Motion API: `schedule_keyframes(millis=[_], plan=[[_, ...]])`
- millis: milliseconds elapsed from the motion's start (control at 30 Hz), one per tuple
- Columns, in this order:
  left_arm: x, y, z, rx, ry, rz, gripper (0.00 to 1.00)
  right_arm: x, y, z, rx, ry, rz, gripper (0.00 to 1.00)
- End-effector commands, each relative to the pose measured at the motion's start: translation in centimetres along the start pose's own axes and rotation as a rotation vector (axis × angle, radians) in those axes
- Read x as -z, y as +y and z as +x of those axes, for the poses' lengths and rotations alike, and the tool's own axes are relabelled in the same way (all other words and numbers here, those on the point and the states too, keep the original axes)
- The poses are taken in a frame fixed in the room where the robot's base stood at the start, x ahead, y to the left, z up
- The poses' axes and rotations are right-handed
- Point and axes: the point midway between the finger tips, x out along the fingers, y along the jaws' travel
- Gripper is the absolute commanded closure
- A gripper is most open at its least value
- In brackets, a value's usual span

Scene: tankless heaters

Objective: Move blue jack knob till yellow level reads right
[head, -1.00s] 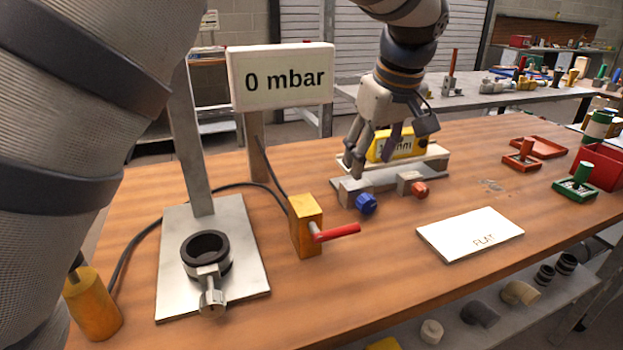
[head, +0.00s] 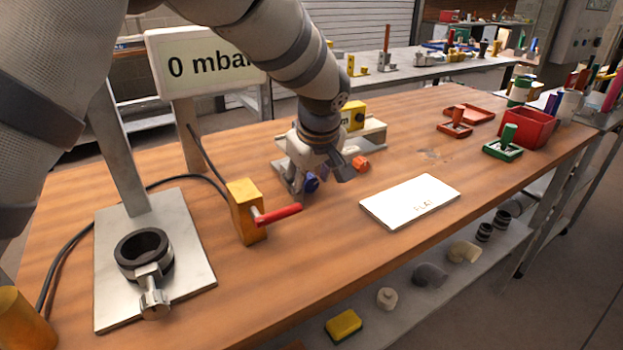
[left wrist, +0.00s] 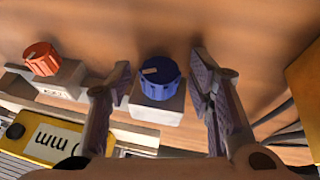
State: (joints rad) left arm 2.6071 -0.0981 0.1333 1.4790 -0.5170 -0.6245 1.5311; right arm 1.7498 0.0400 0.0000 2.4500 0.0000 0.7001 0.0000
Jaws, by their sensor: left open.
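The blue jack knob (head: 312,183) sits on the front of the levelling jig, partly hidden by my left gripper in the head view. In the left wrist view the blue knob (left wrist: 159,70) shows a pale pointer mark and lies between the two fingers. My left gripper (left wrist: 162,85) is open, with a finger on each side of the knob and gaps to both. In the head view the left gripper (head: 315,180) is over the knob. The yellow level (head: 353,115) rests on the jig, mostly hidden by my arm. It also shows in the left wrist view (left wrist: 50,140), its reading partly cut off. My right gripper is not in view.
An orange-red knob (head: 360,163) is beside the blue one. A white FLAT card (head: 410,201) lies in front. A yellow valve block (head: 246,211) with a red lever (head: 278,214) stands to the left. A clamp plate (head: 190,275) is further left.

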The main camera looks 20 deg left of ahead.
Motion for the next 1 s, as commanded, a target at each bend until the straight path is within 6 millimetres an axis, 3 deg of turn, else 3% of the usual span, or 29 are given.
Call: schedule_keyframes(millis=[67, 267, 667, 1000], plan=[[0.0, 0.0, -0.1, -0.001, 0.001, 0.0, 0.55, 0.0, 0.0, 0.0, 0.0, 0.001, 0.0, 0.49], [0.0, 0.0, -0.1, 0.0, 0.0, 0.0, 0.99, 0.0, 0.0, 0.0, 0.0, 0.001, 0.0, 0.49], [-0.1, 0.1, 0.3, 0.073, 0.003, 0.031, 0.99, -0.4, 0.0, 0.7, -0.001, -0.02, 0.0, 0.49], [-0.3, 0.6, 0.8, 0.3, 0.012, 0.129, 0.99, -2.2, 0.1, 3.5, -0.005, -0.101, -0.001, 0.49]])
